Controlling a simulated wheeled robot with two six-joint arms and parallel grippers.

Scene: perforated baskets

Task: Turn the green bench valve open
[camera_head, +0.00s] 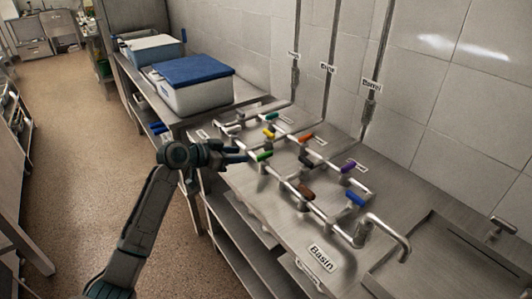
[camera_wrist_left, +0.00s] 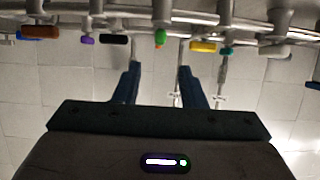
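The green bench valve (camera_head: 264,156) is a small green handle on the metal pipework over the steel bench. My left gripper (camera_head: 240,155) is just left of it in the head view, with its fingers pointing at the handle. In the left wrist view the green handle (camera_wrist_left: 160,38) appears beyond the fingertips, lined up between the two fingers. My left gripper (camera_wrist_left: 158,72) is open with nothing between its fingers. Whether a fingertip touches the handle cannot be told. My right gripper is not in view.
Other valve handles are close by: yellow (camera_head: 268,134), orange (camera_head: 306,138), black (camera_head: 305,156), purple (camera_head: 347,168), brown (camera_head: 306,192) and blue (camera_head: 355,199). Blue-lidded box (camera_head: 193,86) stands at the bench's far end. A curved spout (camera_head: 393,234) is at the near right.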

